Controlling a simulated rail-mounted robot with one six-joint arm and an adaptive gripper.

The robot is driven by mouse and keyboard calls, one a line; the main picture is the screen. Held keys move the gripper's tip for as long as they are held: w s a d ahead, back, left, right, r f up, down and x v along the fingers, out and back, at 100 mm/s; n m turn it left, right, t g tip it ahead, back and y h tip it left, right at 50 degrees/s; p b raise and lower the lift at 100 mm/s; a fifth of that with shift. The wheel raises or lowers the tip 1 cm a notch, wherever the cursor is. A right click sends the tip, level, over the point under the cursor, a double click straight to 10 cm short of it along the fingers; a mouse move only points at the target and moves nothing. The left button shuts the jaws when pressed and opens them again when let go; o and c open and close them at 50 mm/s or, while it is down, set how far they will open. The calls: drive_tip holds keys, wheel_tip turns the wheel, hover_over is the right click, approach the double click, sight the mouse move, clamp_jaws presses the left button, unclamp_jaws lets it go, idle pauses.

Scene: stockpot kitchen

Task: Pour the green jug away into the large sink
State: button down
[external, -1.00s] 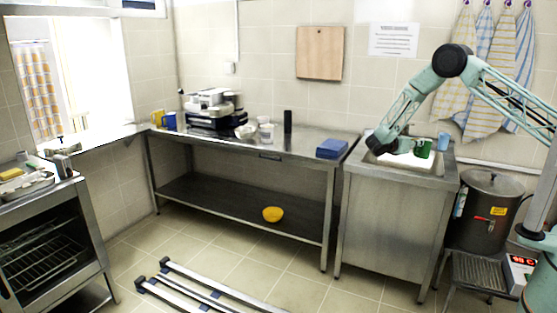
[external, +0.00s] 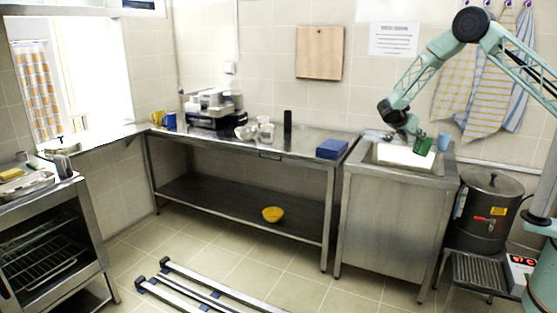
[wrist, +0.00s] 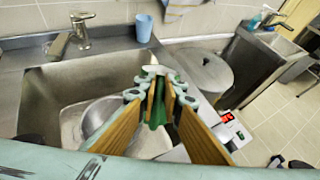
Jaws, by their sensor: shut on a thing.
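The green jug (external: 422,146) is held above the right part of the large sink (external: 378,163). My gripper (external: 415,133) is shut on it from the upper left. In the wrist view the green jug (wrist: 157,108) shows between the two fingers of my gripper (wrist: 158,95), which hide much of it. The jug's exact tilt, its contents and any stream from it cannot be made out. The large sink (wrist: 45,88) lies beneath, with a tap (wrist: 80,30) on its back edge. A round metal vessel and something white lie in the basin.
A light blue cup (external: 443,141) stands behind the sink, right of the jug. The lidded stockpot (external: 487,215) stands to the right, near a unit with a red display (external: 520,262). A blue box (external: 331,149) lies on the counter left of the sink.

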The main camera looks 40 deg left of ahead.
drive_tip(key=shift+w+d+r+g+y+p, duration=0.3)
drive_tip(key=shift+w+r+g+y+p, duration=0.3)
drive_tip(key=shift+g+p, duration=0.85)
drive_tip(key=shift+w+r+p, duration=0.1)
drive_tip(key=shift+w+p, duration=0.1)
drive_tip(key=shift+p, duration=0.8)
drive_tip(key=shift+w, duration=0.1)
drive_tip(key=shift+w+d+g+y+p, duration=0.35)
drive_tip(key=shift+g+p, duration=0.2)
drive_tip(key=shift+p, duration=0.75)
drive_tip(key=shift+w+g+p, duration=0.35)
drive_tip(key=shift+g+p, duration=0.05)
drive_tip(key=shift+p, duration=0.5)
drive_tip(key=shift+w+d+g+y+p, duration=0.25)
drive_tip(key=shift+w+g+p, duration=0.25)
drive_tip(key=shift+p, duration=1.05)
drive_tip(key=shift+w+d+g+y+p, duration=0.15)
drive_tip(key=shift+w+g+p, duration=0.3)
drive_tip(key=shift+p, duration=1.1)
drive_tip(key=shift+w+d+f+g+y+p, duration=0.2)
drive_tip(key=shift+w+f+g+y+p, duration=0.3)
drive_tip(key=shift+p, duration=1.25)
